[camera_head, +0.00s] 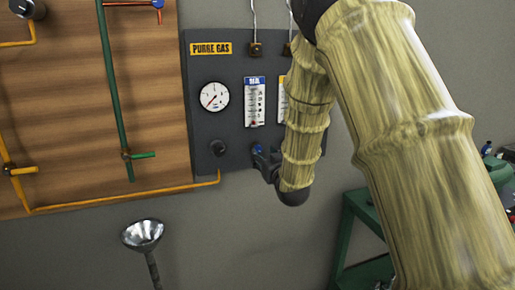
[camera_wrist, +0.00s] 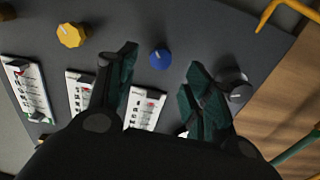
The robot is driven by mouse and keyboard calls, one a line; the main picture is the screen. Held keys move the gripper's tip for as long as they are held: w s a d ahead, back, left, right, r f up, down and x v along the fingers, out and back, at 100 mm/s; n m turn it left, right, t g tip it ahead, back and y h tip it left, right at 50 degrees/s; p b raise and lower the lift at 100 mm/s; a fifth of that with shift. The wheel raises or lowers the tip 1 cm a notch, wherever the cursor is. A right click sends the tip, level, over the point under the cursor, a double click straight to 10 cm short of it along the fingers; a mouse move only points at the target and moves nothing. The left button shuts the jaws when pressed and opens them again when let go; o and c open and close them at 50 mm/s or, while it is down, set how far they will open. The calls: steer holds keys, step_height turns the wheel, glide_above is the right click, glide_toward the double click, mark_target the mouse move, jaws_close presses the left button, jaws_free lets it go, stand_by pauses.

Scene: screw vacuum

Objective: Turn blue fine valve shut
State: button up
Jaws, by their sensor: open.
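The blue fine valve (camera_wrist: 160,58) is a small round blue knob on the grey panel (camera_wrist: 200,28). In the wrist view it lies between the tips of my gripper (camera_wrist: 161,62), with a gap on both sides. My gripper is open and empty, and I see no contact with the knob. In the head view my gripper (camera_head: 264,156) is at the lower part of the purge gas panel (camera_head: 228,66), by the blue knob (camera_head: 257,148). My arm hides the panel's right part.
A yellow knob (camera_wrist: 71,35) and a dark knob (camera_wrist: 237,88) flank the blue one. White flowmeters (camera_wrist: 145,108) lie near my fingers. A pressure gauge (camera_head: 214,97) is on the panel. Yellow pipe (camera_head: 120,195) runs left, and a metal funnel (camera_head: 142,235) stands below.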

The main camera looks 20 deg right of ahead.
mark_target(258, 149)
steer(key=shift+w+a+p, duration=0.1)
steer(key=shift+w+p, duration=0.6)
steer(key=shift+w, duration=2.85)
steer(key=shift+c, duration=0.4)
steer(key=c, duration=1)
